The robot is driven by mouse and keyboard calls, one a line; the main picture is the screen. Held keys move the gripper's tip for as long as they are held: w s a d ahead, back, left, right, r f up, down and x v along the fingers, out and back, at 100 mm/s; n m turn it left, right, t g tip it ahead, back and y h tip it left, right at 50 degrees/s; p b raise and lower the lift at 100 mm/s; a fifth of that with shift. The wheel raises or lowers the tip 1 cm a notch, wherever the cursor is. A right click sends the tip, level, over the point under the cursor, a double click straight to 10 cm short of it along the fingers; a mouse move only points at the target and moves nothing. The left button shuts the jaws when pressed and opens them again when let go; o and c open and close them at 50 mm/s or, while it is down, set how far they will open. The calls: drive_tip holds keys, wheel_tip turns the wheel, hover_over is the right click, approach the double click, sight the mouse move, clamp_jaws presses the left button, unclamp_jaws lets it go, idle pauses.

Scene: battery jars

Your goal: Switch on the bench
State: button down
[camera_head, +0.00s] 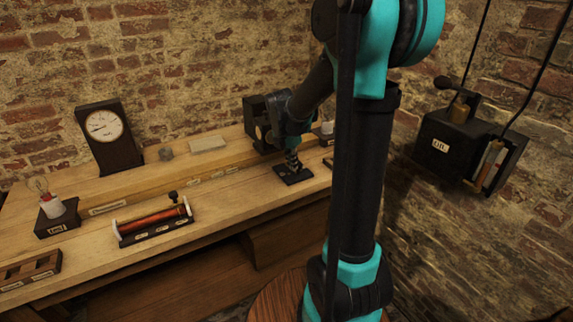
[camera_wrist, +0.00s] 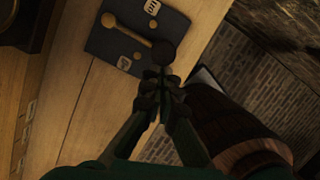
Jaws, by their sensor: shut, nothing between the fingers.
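The bench switch is a dark flat base (camera_head: 294,176) on the wooden bench, below my gripper (camera_head: 291,160) in the head view. In the wrist view the switch base (camera_wrist: 105,42) carries a brass lever (camera_wrist: 132,34) ending in a dark round knob (camera_wrist: 163,53). Two small pale labels sit on the base; I cannot read them surely. My gripper (camera_wrist: 163,78) is shut and empty, its fingertips right beside the knob. I cannot tell whether they touch it. In the head view my gripper hides part of the switch and its lever.
A dial gauge (camera_head: 104,126), a small lamp (camera_head: 56,208) and a red coil with a slider (camera_head: 153,222) stand on the bench's left part. A dark box (camera_head: 256,122) stands just behind my gripper. A wall box labelled OIL (camera_head: 446,138) hangs at the right.

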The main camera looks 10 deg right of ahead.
drive_tip(key=shift+d+n, duration=0.5)
drive_tip(key=shift+w+d, duration=0.25)
drive_tip(key=shift+d, duration=0.6)
drive_tip(key=shift+w+d, duration=0.25)
drive_tip(key=shift+d, duration=0.55)
drive_tip(key=shift+d, duration=0.15)
